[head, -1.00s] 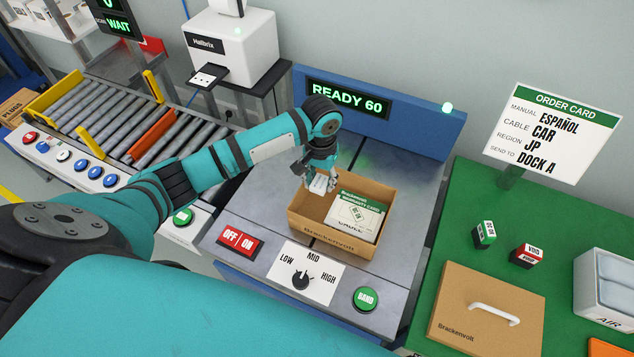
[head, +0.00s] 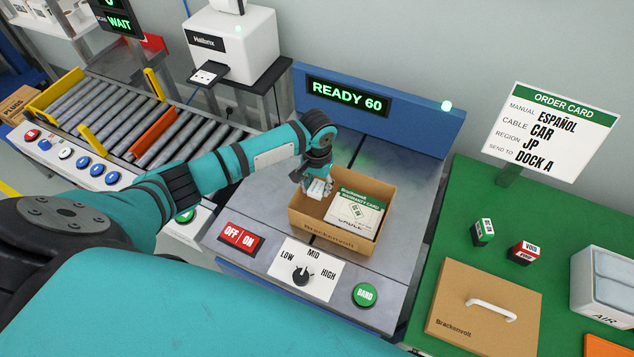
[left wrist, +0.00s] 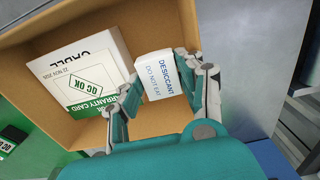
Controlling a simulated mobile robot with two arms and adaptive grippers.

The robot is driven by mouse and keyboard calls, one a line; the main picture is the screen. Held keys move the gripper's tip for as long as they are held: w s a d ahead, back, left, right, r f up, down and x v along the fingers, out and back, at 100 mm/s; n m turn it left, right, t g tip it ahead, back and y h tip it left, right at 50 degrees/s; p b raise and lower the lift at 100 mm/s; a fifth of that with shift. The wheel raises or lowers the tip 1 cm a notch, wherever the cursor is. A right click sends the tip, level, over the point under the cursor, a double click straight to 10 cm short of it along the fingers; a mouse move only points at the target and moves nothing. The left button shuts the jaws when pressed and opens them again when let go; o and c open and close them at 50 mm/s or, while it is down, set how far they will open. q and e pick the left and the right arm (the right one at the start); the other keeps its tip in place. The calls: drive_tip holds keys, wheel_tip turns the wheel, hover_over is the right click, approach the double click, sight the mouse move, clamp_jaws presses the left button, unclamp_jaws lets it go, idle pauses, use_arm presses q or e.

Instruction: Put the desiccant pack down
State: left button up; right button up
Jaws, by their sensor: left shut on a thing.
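The desiccant pack (left wrist: 163,80) is a small white packet lettered "DESICCANT DO NOT EAT". My left gripper (left wrist: 155,88) is shut on it. In the head view the gripper (head: 318,183) is over the left part of an open cardboard box (head: 322,238), with the white pack partly hidden between its fingers. I cannot tell whether the pack touches the box floor. A white and green warranty card (left wrist: 90,85) lies on a white box marked "CABLE" in the right part of the cardboard box, beside the pack. My right gripper is not in view.
The box stands on a grey machine bed with OFF/ON buttons (head: 239,238), a dial (head: 302,276) and a green BAND button (head: 366,294). A green table with a cardboard lid (head: 485,310) and two stamps is at right.

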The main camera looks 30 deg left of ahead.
sight(317, 187)
use_arm(q)
drive_tip(key=o, duration=0.7)
drive_tip(key=shift+c, duration=0.2)
drive_tip(key=shift+r, duration=0.45)
wheel_tip(317, 187, up, 12)
drive_tip(key=b, duration=0.1)
drive_tip(key=shift+r, duration=0.1)
